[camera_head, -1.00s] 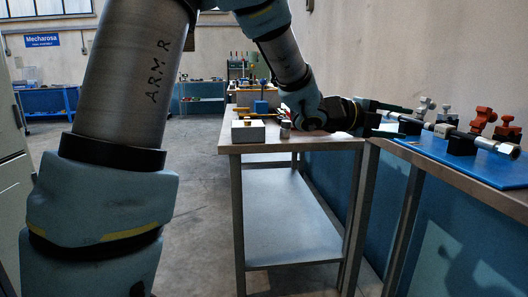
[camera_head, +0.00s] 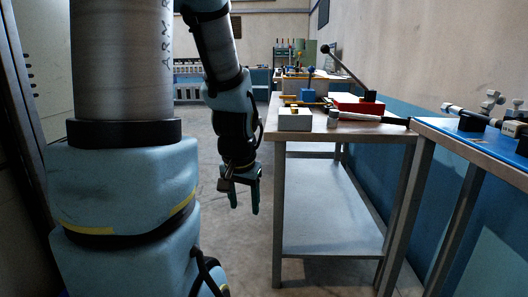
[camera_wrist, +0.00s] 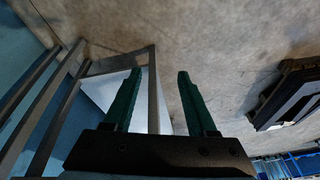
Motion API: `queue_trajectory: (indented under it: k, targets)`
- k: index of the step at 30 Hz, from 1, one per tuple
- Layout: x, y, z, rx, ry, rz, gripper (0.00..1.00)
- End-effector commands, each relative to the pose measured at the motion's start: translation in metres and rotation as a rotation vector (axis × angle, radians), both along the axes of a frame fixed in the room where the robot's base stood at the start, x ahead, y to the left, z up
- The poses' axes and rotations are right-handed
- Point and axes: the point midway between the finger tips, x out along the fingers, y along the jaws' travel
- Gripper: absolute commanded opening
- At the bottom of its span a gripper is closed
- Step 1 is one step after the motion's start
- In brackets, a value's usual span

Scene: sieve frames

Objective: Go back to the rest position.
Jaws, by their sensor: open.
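My gripper (camera_head: 244,198) hangs from my arm in the head view, fingers pointing down, to the left of the metal workbench (camera_head: 281,215). It is apart from the bench and over open floor. In the wrist view my gripper (camera_wrist: 158,95) shows two dark green fingers spread apart with nothing between them. Behind them are the concrete floor (camera_wrist: 225,50) and the bench's legs and pale lower shelf (camera_wrist: 103,88).
A second bench at right carries a blue board (camera_head: 455,128) with fittings. Floor left of the bench is clear.

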Motion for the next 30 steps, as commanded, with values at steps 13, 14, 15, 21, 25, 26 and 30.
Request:
queue_trajectory:
  k: [13, 14, 15, 21, 25, 26, 30]
  targets:
    - [-0.046, 0.020, 0.066, -0.047, 0.157, 0.237, 0.57]
    - [-0.046, 0.020, 0.074, -0.047, 0.157, 0.237, 0.57]
    - [-0.046, 0.020, 0.086, -0.047, 0.156, 0.236, 0.57]
    - [-0.046, 0.020, 0.151, -0.047, 0.156, 0.234, 0.57]
    - [-0.046, 0.020, 0.186, -0.047, 0.156, 0.234, 0.57]
    - [-0.046, 0.020, 0.192, -0.047, 0.155, 0.233, 0.57]
    - [-0.046, 0.020, 0.213, -0.047, 0.155, 0.233, 0.57]
